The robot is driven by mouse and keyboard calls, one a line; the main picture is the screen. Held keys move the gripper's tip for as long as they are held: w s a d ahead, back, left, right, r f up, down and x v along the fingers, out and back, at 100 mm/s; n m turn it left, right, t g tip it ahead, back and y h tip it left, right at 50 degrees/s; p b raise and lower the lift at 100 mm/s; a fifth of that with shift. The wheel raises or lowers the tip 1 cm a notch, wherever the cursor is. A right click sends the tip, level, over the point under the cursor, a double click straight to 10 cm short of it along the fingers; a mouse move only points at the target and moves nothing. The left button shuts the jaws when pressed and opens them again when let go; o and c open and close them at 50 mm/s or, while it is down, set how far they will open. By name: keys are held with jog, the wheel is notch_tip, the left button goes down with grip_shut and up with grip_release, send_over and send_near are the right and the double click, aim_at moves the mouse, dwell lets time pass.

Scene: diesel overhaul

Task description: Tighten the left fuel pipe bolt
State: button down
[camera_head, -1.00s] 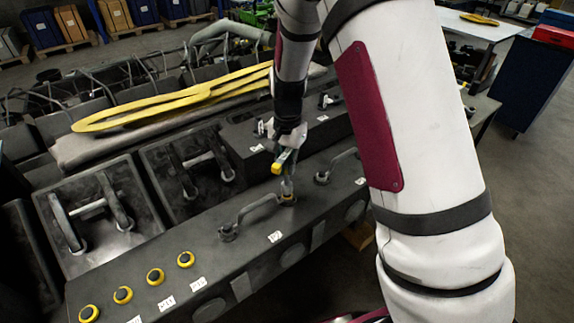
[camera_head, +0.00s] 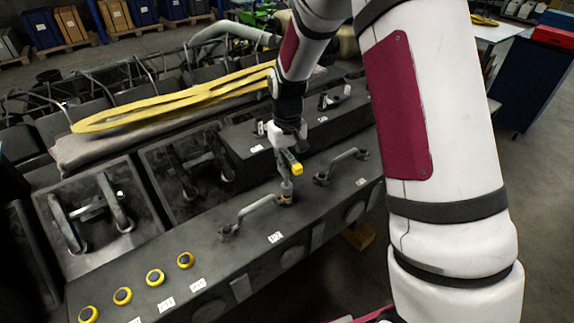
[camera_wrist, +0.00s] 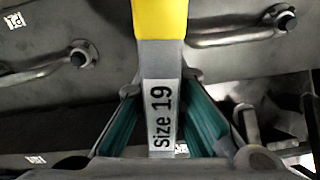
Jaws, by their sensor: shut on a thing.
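My gripper (camera_head: 287,147) is shut on a grey tool with a yellow end (camera_head: 296,168), above the engine's front ledge. In the wrist view, the tool's grey handle (camera_wrist: 160,105) is marked "Size 19" and lies between my green-padded fingers. Its yellow end (camera_wrist: 160,18) runs out of the top of the frame. Below the tool a grey upright piece (camera_head: 287,187) stands at the right end of the left fuel pipe (camera_head: 257,209). I cannot tell whether the tool touches it. The left end bolt (camera_head: 228,232) of that pipe is clear of my gripper.
Another curved pipe (camera_head: 342,163) is bolted to the ledge at the right. Several yellow-ringed plugs (camera_head: 155,277) line the ledge at the front left. A long yellow gasket (camera_head: 165,101) lies on the engine behind. Covers with handles (camera_head: 97,208) stand at the left.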

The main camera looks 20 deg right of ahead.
jog(key=n, duration=0.6)
jog(key=shift+n, duration=0.3)
jog(key=n, duration=1.3)
